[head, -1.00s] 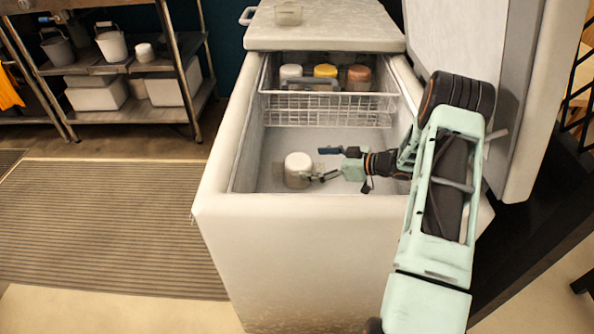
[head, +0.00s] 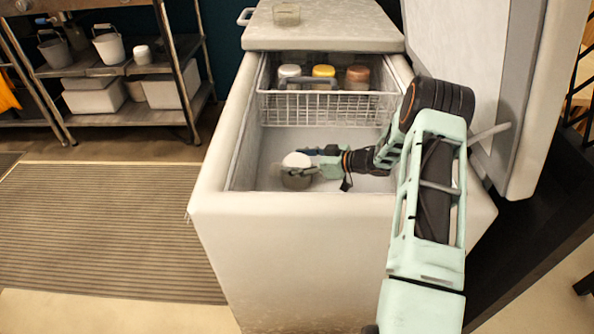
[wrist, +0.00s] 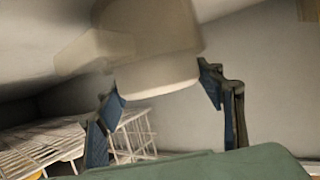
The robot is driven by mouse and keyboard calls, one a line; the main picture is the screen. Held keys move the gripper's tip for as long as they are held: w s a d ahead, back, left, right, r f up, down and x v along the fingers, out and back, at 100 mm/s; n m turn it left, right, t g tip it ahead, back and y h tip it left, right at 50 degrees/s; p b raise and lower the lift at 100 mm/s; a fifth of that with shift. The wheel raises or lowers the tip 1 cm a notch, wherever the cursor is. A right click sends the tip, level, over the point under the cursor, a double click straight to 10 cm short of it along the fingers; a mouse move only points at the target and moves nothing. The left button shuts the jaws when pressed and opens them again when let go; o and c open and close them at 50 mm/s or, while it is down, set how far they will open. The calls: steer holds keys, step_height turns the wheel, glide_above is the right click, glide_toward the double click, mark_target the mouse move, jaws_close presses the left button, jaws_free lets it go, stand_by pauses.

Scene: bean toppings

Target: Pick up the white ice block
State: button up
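In the wrist view the block (wrist: 155,55) looks large and blurred between the spread fingers (wrist: 162,88). One finger is on each side, very close to its surface; firm contact cannot be made out.
A white wire basket (head: 328,104) holds white, yellow and brown-lidded containers at the back of the freezer. The raised freezer lid (head: 460,60) stands close to my arm on the right. Freezer walls surround the gripper; the floor behind the block is clear.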

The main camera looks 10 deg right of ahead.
steer(key=shift+r, duration=0.1)
steer(key=c, duration=0.9)
